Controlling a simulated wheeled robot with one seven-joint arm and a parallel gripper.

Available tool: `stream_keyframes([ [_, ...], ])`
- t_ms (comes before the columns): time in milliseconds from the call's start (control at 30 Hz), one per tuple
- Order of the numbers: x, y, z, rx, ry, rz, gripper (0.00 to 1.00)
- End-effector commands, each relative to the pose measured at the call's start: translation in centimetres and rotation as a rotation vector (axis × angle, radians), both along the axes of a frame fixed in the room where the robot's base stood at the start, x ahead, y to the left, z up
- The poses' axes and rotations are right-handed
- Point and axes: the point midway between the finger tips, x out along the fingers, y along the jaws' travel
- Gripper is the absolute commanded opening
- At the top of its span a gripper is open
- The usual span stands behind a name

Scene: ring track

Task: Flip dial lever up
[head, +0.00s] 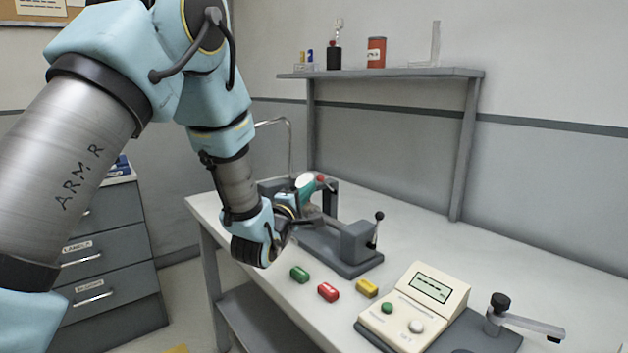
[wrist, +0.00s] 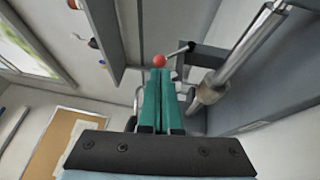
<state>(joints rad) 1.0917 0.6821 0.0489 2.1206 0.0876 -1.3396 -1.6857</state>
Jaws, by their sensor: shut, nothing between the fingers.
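My gripper (head: 313,180) is shut and empty, with its teal fingers raised over the back of a grey bench fixture (head: 352,262). In the wrist view my gripper (wrist: 160,78) has its fingertips close to a red ball knob (wrist: 159,60); I cannot tell whether they touch. The red knob also shows in the head view (head: 320,178), in front of a dark upright block. A lever with a black ball (head: 378,217) stands tilted up at the fixture's right end. No label shows which one is the dial lever. My wrist hides part of the fixture.
A cream meter box (head: 415,305) and a flat grey handle with a black knob (head: 525,322) are at the right. A shelf (head: 385,73) stands behind. The table's back right is clear.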

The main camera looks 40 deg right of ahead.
Motion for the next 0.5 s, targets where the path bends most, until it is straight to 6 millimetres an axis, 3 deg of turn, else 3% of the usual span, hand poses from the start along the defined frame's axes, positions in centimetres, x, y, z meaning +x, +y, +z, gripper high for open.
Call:
stream_keyframes([
  [200,1.1,-2.5,0.4,0.001,-0.001,-0.001,0.00],
  [500,1.5,-3.2,0.3,0.001,0.000,0.000,0.00],
])
